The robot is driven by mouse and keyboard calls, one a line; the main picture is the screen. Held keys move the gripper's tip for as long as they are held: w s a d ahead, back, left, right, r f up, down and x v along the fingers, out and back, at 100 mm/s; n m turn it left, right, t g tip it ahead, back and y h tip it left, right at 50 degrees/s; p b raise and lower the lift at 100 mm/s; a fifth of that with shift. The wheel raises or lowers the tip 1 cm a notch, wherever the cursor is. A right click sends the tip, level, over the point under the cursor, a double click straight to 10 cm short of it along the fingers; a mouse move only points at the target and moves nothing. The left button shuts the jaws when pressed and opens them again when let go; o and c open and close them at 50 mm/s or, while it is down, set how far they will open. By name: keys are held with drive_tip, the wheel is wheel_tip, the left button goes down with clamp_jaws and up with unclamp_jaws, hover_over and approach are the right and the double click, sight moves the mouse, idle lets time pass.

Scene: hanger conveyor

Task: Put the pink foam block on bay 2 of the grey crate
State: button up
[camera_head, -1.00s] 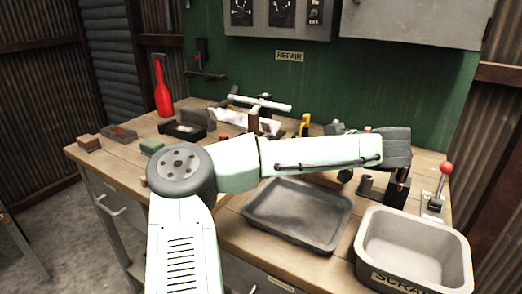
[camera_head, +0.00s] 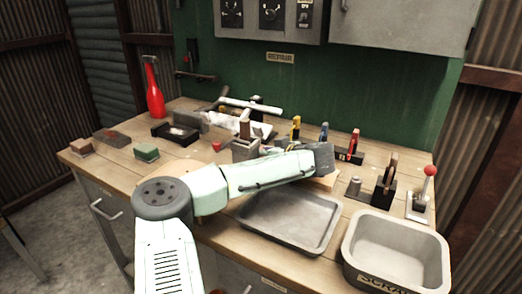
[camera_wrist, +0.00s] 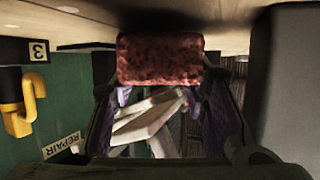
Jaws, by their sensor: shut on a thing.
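In the wrist view, a reddish-pink speckled block (camera_wrist: 160,58) sits between the fingers of my gripper (camera_wrist: 161,78). It appears to be the pink foam block, and my gripper is shut on it.
A dark tray (camera_head: 290,222) and a grey scrap bin (camera_head: 395,283) are at the front right. A red-knobbed lever (camera_head: 429,172) is at the right edge. A 3 label (camera_wrist: 37,51) and yellow hook (camera_wrist: 20,112) show beside my gripper.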

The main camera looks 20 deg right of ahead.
drive_tip(key=shift+w+f, duration=0.35)
drive_tip(key=shift+w, duration=0.05)
drive_tip(key=shift+f, duration=0.15)
drive_tip(key=shift+a+f+b, duration=0.1)
drive_tip(key=shift+f+b, duration=0.15)
drive_tip(key=shift+b, duration=0.25)
